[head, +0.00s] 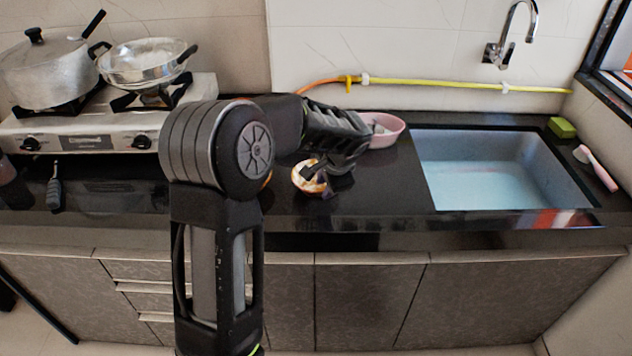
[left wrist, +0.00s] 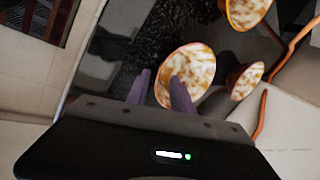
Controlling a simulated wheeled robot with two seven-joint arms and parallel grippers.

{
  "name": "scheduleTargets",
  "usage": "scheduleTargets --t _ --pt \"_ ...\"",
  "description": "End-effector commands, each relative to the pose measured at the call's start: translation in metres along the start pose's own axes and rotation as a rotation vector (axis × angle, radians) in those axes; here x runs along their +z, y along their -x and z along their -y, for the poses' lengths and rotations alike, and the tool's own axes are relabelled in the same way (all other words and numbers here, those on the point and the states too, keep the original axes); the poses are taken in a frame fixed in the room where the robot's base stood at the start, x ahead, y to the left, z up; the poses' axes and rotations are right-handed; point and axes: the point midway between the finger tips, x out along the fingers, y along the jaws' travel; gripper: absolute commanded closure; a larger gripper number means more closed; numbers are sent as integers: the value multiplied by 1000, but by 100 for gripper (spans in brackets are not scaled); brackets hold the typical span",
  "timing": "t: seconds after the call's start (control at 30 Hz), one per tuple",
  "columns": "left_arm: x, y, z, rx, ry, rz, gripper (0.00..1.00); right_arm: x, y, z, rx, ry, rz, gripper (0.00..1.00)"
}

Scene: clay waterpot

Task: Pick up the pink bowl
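The pink bowl (head: 391,135) stands on the black counter behind my left gripper and left of the sink. Its left part is hidden by my arm, and something pale shows inside it. My left gripper (head: 318,182) is low over the counter, in front and to the left of the pink bowl, at an orange-and-white marbled vessel (head: 306,176). In the left wrist view my fingers (left wrist: 160,92) are apart, with the rim of a marbled vessel (left wrist: 193,70) between them. I cannot tell whether they touch it. I do not recognise the pink bowl there. My right gripper is not in view.
The sink (head: 500,170) is at the right, with a green sponge (head: 562,127) and a pink-and-white brush (head: 597,168) beside it. A stove (head: 90,135) with two pots is at the left. A yellow-orange hose (head: 440,83) runs along the wall. More marbled vessels (left wrist: 246,80) are nearby.

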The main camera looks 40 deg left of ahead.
Motion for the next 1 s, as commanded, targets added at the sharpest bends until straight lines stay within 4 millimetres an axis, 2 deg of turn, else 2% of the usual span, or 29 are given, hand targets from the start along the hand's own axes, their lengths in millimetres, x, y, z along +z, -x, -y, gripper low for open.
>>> scheduleTargets --t 0.1,0.27,0.87,1.0 --pt "1 -19 0 1 0 4 72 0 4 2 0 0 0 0" --pt "1 -34 1 0 0 2 72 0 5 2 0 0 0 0" --pt "0 -34 0 0 0 0 72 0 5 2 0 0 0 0" --pt "0 -34 0 0 0 0 83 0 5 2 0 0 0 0"
